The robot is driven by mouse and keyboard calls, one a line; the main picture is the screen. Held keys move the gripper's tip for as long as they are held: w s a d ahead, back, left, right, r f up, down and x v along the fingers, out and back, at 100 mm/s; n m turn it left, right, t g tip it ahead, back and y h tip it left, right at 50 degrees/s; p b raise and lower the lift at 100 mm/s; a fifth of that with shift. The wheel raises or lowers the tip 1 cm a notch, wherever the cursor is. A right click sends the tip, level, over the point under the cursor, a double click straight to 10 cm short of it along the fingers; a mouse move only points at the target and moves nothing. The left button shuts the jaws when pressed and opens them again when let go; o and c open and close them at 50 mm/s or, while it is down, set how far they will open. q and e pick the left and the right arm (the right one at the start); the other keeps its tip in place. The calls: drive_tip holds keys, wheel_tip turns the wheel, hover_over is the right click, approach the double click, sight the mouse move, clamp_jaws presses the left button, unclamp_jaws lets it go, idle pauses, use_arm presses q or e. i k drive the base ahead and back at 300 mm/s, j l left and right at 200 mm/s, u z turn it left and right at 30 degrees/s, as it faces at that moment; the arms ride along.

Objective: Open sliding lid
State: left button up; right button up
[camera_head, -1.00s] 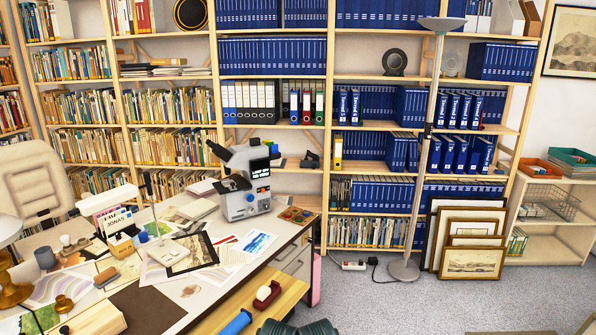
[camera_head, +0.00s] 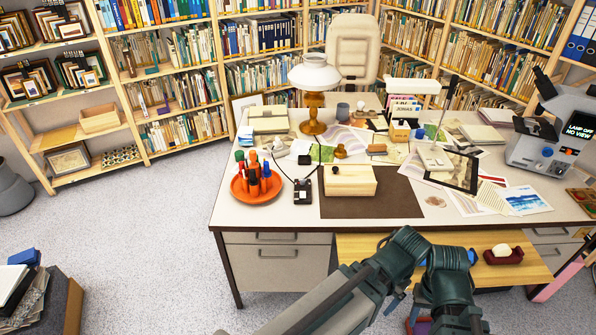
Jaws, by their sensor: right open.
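A pale wooden box (camera_head: 350,180) with a flat lid sits closed on the dark brown mat (camera_head: 395,199) near the desk's front. A small dark knob shows on its top. My right arm (camera_head: 447,283) is bent in front of the desk at the lower middle. It is nearer to me than the box and apart from it. Its gripper is low at the bottom edge, and its fingertips are not clear. I see nothing held in it. My left gripper is not in view.
Left of the box are a black stamp (camera_head: 302,191) and an orange round tray (camera_head: 255,188) of bottles. Behind stands a brass lamp (camera_head: 314,80). Papers and a microscope (camera_head: 553,127) are at right. A wooden pull-out board (camera_head: 520,275) juts toward me.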

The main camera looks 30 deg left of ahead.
sight(333, 173)
drive_tip(key=u, duration=0.7)
